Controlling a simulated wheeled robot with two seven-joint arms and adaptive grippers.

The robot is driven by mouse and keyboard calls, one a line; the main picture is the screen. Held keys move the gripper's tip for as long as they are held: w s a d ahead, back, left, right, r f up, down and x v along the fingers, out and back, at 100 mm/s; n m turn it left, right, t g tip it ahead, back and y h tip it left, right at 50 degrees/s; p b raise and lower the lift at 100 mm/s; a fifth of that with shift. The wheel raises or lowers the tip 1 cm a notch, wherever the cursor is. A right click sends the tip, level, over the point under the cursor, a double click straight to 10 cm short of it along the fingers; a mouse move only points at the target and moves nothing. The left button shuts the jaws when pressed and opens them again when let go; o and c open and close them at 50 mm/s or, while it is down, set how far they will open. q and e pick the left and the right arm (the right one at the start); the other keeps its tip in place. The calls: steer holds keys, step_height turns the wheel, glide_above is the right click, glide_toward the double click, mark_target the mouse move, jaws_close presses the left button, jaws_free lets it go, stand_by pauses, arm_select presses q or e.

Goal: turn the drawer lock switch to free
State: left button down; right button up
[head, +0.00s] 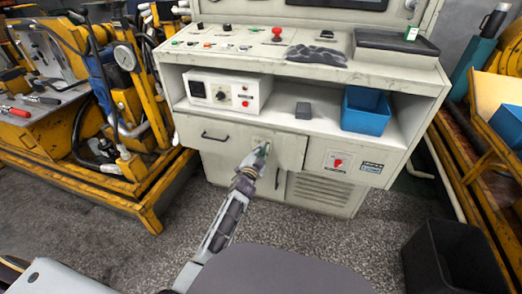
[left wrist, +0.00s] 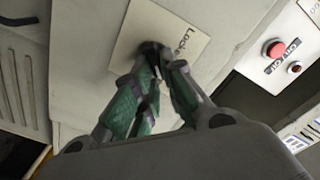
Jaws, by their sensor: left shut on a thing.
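The drawer lock switch (left wrist: 149,46) is a small dark knob on a beige label plate (left wrist: 178,28) in the left wrist view. The lettering on the plate beside it reads "Locke", with the rest hidden by a finger. My left gripper (left wrist: 158,66) has its green-padded fingers closed together on the knob, which they mostly cover. In the head view, my left gripper (head: 264,149) reaches the right part of the closed drawer front (head: 229,133) of the grey console. The switch's exact angle is hard to tell. My right gripper is not in view.
A white instrument box (head: 227,92), a small dark block (head: 303,110) and a blue bin (head: 366,110) stand on the shelf above the drawer. A red switch (head: 338,162) is on the panel to the right. A black bin (head: 452,258) stands on the floor.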

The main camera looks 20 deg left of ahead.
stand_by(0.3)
arm_select(q)
steer(key=c, duration=1.5)
jaws_free()
steer(key=shift+s, duration=0.1)
steer(key=s, duration=1.1)
steer(key=shift+s+a, duration=0.2)
steer(key=shift+s, duration=0.15)
steer(key=shift+s+a, duration=0.1)
